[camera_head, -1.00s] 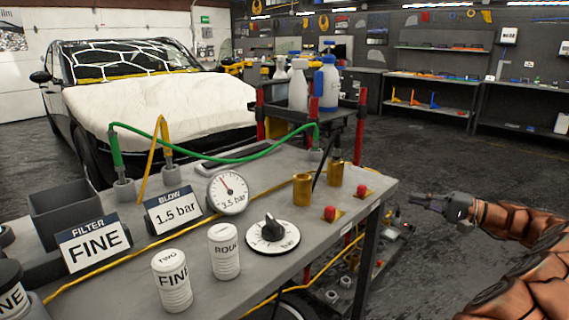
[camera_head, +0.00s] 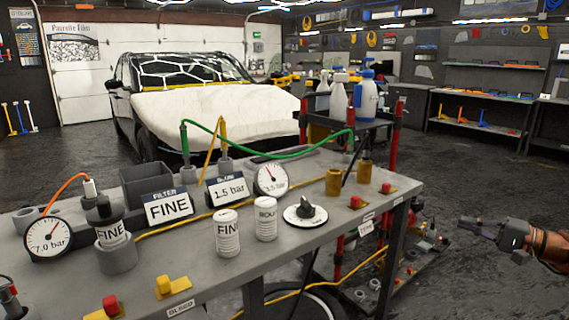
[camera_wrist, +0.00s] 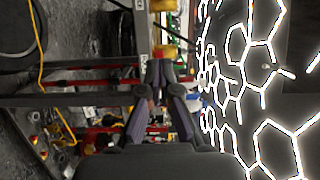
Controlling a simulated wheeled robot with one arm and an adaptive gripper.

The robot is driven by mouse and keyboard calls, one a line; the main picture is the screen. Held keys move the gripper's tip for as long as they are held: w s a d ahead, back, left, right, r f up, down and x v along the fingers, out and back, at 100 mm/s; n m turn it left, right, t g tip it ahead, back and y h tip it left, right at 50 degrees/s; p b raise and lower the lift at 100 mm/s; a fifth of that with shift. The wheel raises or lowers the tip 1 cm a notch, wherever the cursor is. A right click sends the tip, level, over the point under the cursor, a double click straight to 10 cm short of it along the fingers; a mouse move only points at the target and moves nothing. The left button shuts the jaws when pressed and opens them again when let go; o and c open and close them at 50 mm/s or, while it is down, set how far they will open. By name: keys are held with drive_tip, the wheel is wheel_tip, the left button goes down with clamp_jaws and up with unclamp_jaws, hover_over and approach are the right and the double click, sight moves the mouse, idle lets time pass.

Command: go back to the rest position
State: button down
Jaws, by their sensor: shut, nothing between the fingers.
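My gripper (camera_head: 466,222) is at the right of the head view, clear of the workbench (camera_head: 330,228) and to the right of its right edge. It holds nothing. In the wrist view my gripper (camera_wrist: 160,66) has its fingertips together, with no object between them. The orange-brown arm behind it is mine and enters from the right edge of the head view.
The bench carries gauges, labelled canisters (camera_head: 228,233), a dial (camera_head: 305,212) and hoses. A red-posted cart (camera_head: 393,150) with spray bottles stands behind it. A low shelf (camera_head: 400,270) with parts is below, left of my gripper. Dark floor (camera_head: 480,180) is open around my gripper.

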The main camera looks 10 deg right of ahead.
drive_tip(key=s+a+n+g, duration=0.3)
drive_tip(key=a+g, duration=0.6)
drive_tip(key=a, duration=1.9)
drive_tip(key=s+a+f+n+g+h, duration=0.3)
drive_tip(key=s+a+f+g, duration=0.15)
drive_tip(key=s+a, duration=0.5)
drive_tip(key=s+d+f+n+g+h, duration=0.15)
drive_tip(key=s+f+h, duration=0.35)
drive_tip(key=s, duration=0.6)
drive_tip(key=s+d+f+n+h, duration=0.1)
drive_tip(key=s+d+f+h, duration=0.3)
drive_tip(key=s, duration=0.6)
wheel_tip(320, 180, up, 22)
drive_tip(key=s+a+h+p, duration=0.1)
drive_tip(key=p, duration=2.1)
drive_tip(key=shift+s+r+t, duration=0.15)
drive_tip(key=shift+s+t, duration=0.15)
drive_tip(key=shift+s, duration=0.05)
